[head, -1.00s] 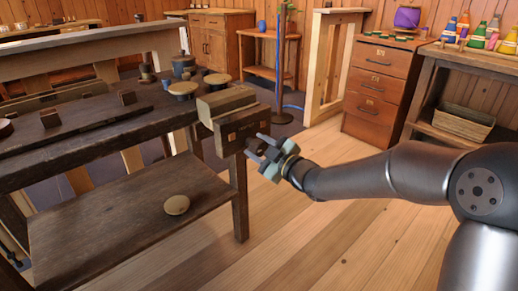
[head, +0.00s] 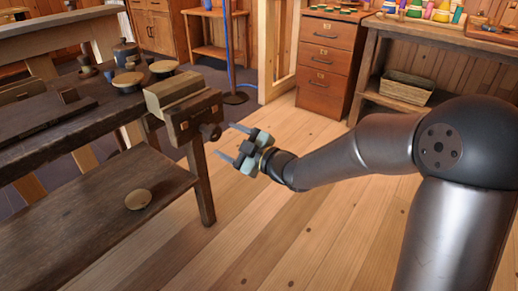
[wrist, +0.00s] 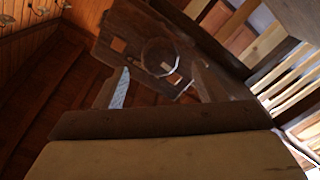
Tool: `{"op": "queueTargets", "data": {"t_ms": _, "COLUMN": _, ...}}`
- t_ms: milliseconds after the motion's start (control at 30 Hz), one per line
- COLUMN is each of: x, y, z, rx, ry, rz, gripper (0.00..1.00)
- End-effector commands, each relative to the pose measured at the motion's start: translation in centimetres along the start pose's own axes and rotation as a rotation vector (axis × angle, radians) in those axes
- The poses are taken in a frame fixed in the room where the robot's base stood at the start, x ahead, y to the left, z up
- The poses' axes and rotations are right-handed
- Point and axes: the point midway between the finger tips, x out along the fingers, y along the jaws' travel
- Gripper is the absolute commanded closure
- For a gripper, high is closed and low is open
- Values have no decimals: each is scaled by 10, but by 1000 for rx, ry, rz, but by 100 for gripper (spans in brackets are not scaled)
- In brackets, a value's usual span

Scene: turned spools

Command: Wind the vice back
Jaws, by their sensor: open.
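The wooden vice (head: 178,92) is fixed at the near right corner of the dark workbench in the head view, with a pale block-like top and a darker front jaw. A dark round knob (head: 210,132) sticks out of its front face. My gripper (head: 230,142) is open and empty, just right of the knob, fingers pointing at it with a small gap. In the wrist view, my two fingers (wrist: 163,86) stand apart before a dark wooden face with a rounded, many-sided outline, probably the vice front; I cannot tell how far off it is.
The workbench (head: 60,128) carries several small turned pieces and has a lower shelf with a round tan piece (head: 138,199). A drawer cabinet (head: 325,62) and a side bench with a basket (head: 407,88) stand at the back right. The plank floor (head: 270,225) is clear.

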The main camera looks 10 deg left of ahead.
Motion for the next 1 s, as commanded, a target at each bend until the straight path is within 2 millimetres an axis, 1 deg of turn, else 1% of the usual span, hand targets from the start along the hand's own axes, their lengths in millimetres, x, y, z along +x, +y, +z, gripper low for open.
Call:
{"op": "queueTargets", "data": {"t_ms": 33, "x": -14, "y": 4, "z": -2, "rx": 0, "ry": -5, "rz": 2, "gripper": 36}}
{"op": "queueTargets", "data": {"t_ms": 200, "x": -55, "y": 3, "z": -2, "rx": 1, "ry": -5, "rz": 2, "gripper": 36}}
{"op": "queueTargets", "data": {"t_ms": 300, "x": -76, "y": 3, "z": -2, "rx": 1, "ry": -4, "rz": 2, "gripper": 36}}
{"op": "queueTargets", "data": {"t_ms": 433, "x": -95, "y": 2, "z": -1, "rx": 1, "ry": -2, "rz": 1, "gripper": 36}}
{"op": "queueTargets", "data": {"t_ms": 500, "x": -102, "y": 1, "z": -1, "rx": 1, "ry": -2, "rz": 1, "gripper": 36}}
{"op": "queueTargets", "data": {"t_ms": 633, "x": -108, "y": 0, "z": -1, "rx": 0, "ry": 0, "rz": 0, "gripper": 36}}
{"op": "queueTargets", "data": {"t_ms": 1000, "x": -108, "y": 0, "z": 0, "rx": 0, "ry": 1, "rz": 0, "gripper": 36}}
